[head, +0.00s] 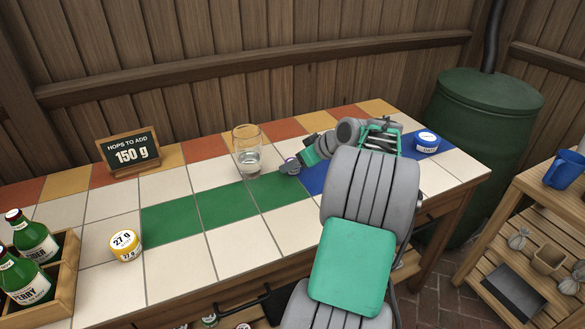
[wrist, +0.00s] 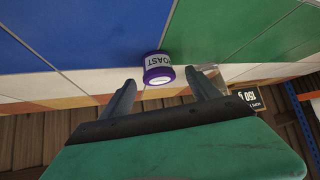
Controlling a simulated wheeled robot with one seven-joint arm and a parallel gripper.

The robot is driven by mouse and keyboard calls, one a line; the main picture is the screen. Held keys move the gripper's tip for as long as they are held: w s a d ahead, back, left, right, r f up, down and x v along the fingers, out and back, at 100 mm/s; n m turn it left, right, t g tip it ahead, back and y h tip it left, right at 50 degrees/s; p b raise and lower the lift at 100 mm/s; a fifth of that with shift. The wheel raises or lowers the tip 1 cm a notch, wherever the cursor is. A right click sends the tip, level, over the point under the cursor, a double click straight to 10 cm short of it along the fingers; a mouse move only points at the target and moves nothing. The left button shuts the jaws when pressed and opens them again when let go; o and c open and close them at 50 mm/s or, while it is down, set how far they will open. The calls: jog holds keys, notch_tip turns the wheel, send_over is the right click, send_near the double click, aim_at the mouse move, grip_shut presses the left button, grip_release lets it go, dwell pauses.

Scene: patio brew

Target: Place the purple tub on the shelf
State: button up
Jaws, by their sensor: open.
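The purple tub (wrist: 158,68) stands on the tiled counter (head: 182,262), with a white lid and a label showing "OAST" in the wrist view. In the head view my gripper (head: 285,168) is low over the counter at the green and blue tiles and hides most of the tub (head: 291,161). A slatted wooden shelf unit (head: 546,187) stands at the right; whether it is the task's shelf is unclear.
A glass (head: 247,152) stands left of my gripper, close by. A blue tub (head: 426,143) is at the counter's right end, a yellow tub (head: 126,246) at front left. A sign (head: 130,153), a bottle crate (head: 67,278) and a green barrel (head: 487,125) also show.

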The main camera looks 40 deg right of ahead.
jog(key=shift+x, duration=1.2)
jog(key=shift+s, duration=0.1)
